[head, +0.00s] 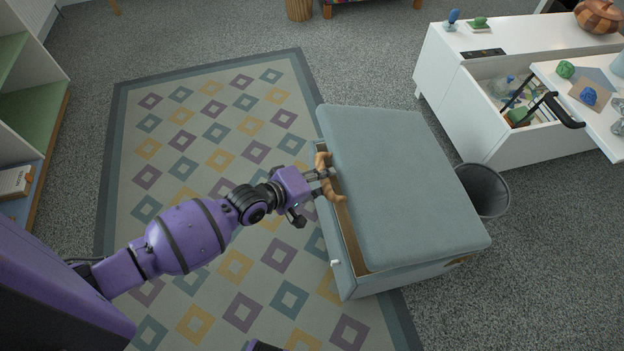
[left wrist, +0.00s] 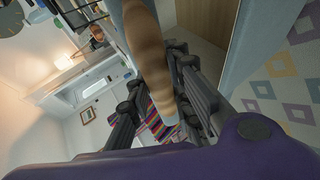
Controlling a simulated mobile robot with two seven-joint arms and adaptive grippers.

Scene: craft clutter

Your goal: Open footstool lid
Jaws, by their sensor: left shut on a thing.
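The footstool is a pale blue-grey box (head: 345,272) with a padded lid (head: 405,180). The lid stands slightly raised along its left edge, where a narrow gap shows the wood-brown inside. A tan, curved, branch-like handle (head: 328,185) is at that left edge. My left gripper (head: 324,174) is shut on the handle. In the left wrist view the handle (left wrist: 146,45) runs between the dark fingers (left wrist: 165,95), close to the camera. The gripper hides part of the handle. I do not see my right gripper.
A dark bin (head: 484,190) stands close to the footstool's right side. A white cabinet (head: 445,65) with an open, filled drawer is at the upper right. A patterned rug (head: 205,130) lies left of the footstool. Shelves (head: 32,110) stand at the far left.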

